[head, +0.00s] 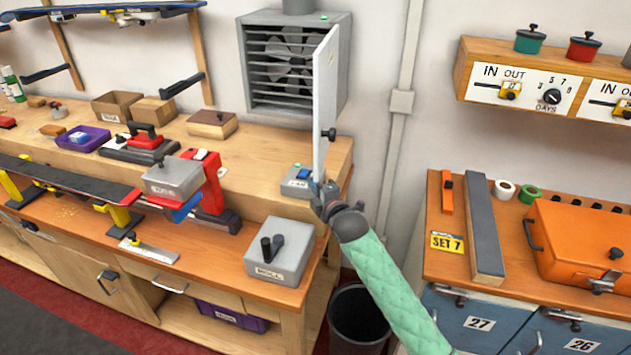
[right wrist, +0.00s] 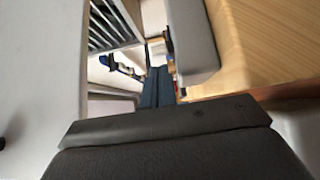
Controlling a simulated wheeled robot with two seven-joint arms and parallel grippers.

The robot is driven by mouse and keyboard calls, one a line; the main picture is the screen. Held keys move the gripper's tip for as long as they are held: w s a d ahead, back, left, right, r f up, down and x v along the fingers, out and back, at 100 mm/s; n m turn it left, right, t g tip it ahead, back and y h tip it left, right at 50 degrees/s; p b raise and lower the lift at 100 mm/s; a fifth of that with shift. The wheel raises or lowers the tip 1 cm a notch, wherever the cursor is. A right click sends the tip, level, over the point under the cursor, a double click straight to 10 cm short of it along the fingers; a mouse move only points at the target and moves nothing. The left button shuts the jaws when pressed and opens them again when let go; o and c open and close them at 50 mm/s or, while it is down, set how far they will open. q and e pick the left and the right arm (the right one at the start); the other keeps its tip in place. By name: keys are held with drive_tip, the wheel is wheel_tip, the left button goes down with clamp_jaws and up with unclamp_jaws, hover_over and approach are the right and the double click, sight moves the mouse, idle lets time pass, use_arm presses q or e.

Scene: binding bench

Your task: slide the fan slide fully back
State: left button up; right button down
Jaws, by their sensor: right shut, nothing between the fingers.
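A small grey box (head: 294,186) with a label that seems to read FAN stands at the right end of the back ledge, under the wall fan. A blue piece (head: 304,172), which looks like the fan slide, sits on its top; its exact position along its travel is too small to tell. My right gripper (head: 322,196) is right beside the box's right side, shut and empty. In the right wrist view, its dark fingers (right wrist: 158,88) point past a grey rounded body, probably the box (right wrist: 192,40). I cannot tell whether they touch it. My left gripper is not in view.
A white upright panel (head: 325,100) with a dark knob stands just above my right gripper, in front of the fan housing (head: 345,60). A grey block with levers (head: 278,252) stands on the lower bench. A black bin (head: 358,312) is below.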

drive_tip(key=shift+w+d, duration=0.15)
drive_tip(key=shift+w, duration=0.35)
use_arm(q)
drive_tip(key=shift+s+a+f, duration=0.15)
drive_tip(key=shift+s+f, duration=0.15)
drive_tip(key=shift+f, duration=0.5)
use_arm(e)
drive_tip(key=shift+w+d, duration=0.15)
drive_tip(key=shift+w, duration=0.35)
drive_tip(key=w, duration=0.2)
drive_tip(key=w+d+b, duration=0.1)
drive_tip(key=w, duration=0.1)
drive_tip(key=shift+w+d+f, duration=0.1)
drive_tip(key=shift+w+d, duration=0.3)
drive_tip(key=shift+w, duration=0.15)
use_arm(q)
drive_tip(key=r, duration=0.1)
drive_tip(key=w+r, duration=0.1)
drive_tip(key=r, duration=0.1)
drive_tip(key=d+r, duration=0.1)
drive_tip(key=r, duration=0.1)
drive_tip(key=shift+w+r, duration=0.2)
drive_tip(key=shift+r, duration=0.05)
use_arm(e)
drive_tip(key=shift+r, duration=0.4)
